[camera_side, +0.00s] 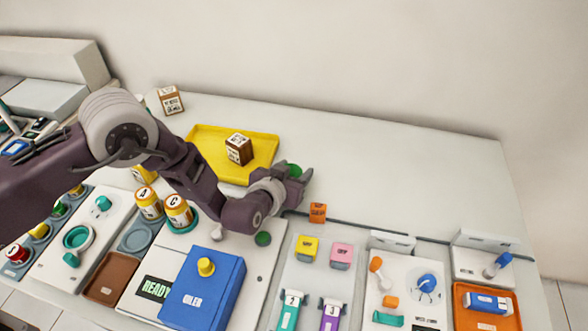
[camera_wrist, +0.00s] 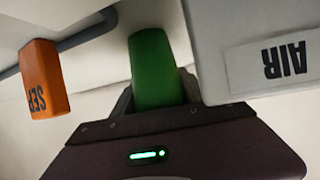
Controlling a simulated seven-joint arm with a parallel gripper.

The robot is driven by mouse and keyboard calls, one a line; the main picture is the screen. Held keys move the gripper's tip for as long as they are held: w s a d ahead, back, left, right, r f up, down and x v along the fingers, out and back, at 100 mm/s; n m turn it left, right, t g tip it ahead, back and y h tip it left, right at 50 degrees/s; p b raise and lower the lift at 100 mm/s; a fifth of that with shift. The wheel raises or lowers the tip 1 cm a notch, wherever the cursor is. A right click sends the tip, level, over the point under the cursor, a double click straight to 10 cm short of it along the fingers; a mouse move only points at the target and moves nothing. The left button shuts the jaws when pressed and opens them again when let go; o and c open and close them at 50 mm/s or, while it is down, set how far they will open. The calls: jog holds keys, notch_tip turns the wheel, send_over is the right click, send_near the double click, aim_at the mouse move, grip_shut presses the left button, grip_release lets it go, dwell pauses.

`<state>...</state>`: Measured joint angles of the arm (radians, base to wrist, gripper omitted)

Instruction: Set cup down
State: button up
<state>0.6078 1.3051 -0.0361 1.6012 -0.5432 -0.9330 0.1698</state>
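My gripper (camera_side: 300,181) is above the white bench, to the right of the yellow tray. In the wrist view its dark fingers (camera_wrist: 157,108) close on both sides of a smooth green piece (camera_wrist: 152,62). A bit of this green piece shows beside the fingers in the side view (camera_side: 294,170). Its lower end is hidden, and I cannot tell whether it is the cup. A round teal cup-like piece (camera_side: 78,237) stands on the white panel at the left.
The yellow tray (camera_side: 262,148) holds a brown labelled box (camera_side: 239,149). An orange block (camera_side: 318,213) and a box marked AIR (camera_wrist: 270,68) are near my gripper. The bench at the back right is clear.

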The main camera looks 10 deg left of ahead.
aim_at(294, 168)
jog(key=o, duration=0.4)
jog(key=shift+o, duration=0.2)
jog(key=v, duration=0.3)
jog(key=r+v, duration=0.1)
jog(key=v, duration=0.1)
jog(key=shift+s+r, duration=0.1)
jog(key=shift+s, duration=0.05)
notch_tip(294, 168, up, 6)
jog(key=shift+r, duration=0.1)
